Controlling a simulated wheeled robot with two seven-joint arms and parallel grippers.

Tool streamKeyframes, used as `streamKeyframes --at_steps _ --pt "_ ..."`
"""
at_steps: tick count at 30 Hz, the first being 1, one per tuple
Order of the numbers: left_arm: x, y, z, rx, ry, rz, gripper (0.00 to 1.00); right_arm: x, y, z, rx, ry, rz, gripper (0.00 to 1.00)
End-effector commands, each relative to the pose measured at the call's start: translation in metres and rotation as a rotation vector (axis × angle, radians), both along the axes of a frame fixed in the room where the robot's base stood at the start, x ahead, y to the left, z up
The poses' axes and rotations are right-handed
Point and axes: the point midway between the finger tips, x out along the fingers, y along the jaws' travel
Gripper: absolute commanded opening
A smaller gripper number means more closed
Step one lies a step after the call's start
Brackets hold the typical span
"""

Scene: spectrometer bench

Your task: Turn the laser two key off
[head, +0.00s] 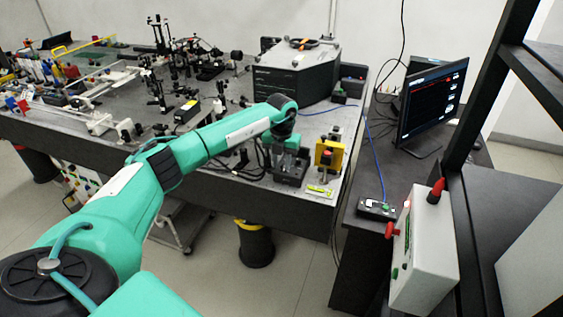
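My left arm reaches across the picture, and its gripper (290,165) points down over the front right corner of the optical bench. The gripper is small and dark here, and I cannot tell whether it is open or shut. It is just left of a yellow box with a red button (329,157). A white control box (427,250) with red knobs and green parts is at the right. A small black unit (377,209) with a lit front lies on the side desk. No key is clear enough to identify as the laser two key. My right gripper is not in view.
The optical bench (222,180) carries several optics and a large grey instrument (296,75) at the back. A black rack frame (480,90) rises at the right.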

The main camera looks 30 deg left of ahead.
Motion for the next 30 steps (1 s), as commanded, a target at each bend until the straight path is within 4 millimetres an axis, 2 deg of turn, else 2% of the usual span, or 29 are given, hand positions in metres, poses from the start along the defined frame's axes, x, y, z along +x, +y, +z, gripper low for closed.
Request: streamKeyframes --at_steps 5,10,24,30 --pt "0.0 0.0 0.0 0.0 0.002 -0.001 0.28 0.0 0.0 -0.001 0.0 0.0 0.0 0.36" --pt "0.0 -0.001 0.013 -0.001 -0.001 -0.002 0.28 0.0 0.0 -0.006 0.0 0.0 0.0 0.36" --pt "0.0 0.0 0.113 0.001 -0.003 -0.001 0.28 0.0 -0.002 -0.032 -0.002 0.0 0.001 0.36" --pt "0.0 0.0 0.134 0.0 0.001 0.0 0.28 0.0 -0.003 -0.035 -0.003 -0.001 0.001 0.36"
